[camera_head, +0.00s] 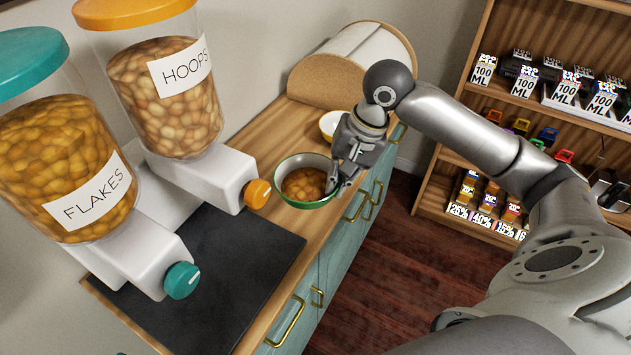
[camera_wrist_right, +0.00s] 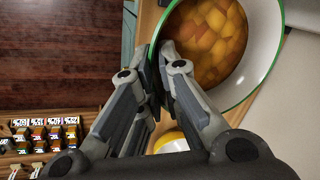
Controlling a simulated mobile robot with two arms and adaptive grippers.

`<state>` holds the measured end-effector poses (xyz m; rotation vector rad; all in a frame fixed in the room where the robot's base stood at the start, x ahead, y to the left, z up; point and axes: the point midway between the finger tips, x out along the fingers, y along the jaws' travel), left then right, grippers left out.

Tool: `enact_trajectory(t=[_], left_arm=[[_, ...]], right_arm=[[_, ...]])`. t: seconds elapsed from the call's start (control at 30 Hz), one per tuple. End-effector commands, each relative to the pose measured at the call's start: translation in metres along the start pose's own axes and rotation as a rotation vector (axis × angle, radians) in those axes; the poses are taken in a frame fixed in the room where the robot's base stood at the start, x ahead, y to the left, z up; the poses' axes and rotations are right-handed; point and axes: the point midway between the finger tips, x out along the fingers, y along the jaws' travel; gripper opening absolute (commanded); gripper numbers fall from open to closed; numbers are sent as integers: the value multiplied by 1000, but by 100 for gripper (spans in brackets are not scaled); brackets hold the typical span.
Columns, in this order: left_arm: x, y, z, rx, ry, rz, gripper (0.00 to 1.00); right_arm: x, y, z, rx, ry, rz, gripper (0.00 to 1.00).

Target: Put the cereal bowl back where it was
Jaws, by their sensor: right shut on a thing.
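The cereal bowl (camera_head: 304,181) is white inside with a green rim and holds orange-brown cereal. It is at the right part of the wooden counter (camera_head: 262,145), by the counter's front edge. I cannot tell whether it touches the counter. My right gripper (camera_head: 335,182) is shut on the bowl's rim at its right side. In the right wrist view the bowl (camera_wrist_right: 268,50) fills the upper right, and the gripper's fingers (camera_wrist_right: 160,65) pinch its near wall. My left gripper is not in view.
The hoops dispenser (camera_head: 165,90) and the flakes dispenser (camera_head: 65,160) stand left of the bowl, with a dark mat (camera_head: 235,250) before them. Another, yellow-rimmed bowl (camera_head: 328,122) sits behind my right gripper, near a rounded wooden bin (camera_head: 320,80). Stocked shelves (camera_head: 450,195) stand at right.

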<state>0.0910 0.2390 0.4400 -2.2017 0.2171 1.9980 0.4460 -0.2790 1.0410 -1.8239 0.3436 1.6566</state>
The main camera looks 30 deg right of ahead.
Motion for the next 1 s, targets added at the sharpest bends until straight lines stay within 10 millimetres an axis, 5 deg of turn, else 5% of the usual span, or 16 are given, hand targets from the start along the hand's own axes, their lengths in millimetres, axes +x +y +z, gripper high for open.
enact_trajectory(t=[0.47, 0.6, 1.0], left_arm=[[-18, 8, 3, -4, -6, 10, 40], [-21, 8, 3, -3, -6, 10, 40], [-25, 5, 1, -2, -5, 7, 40]], right_arm=[[39, -10, -83, 3, -1, -2, 0], [64, -6, -101, 3, -3, 0, 0], [96, -3, -127, -2, 0, -2, 0]])
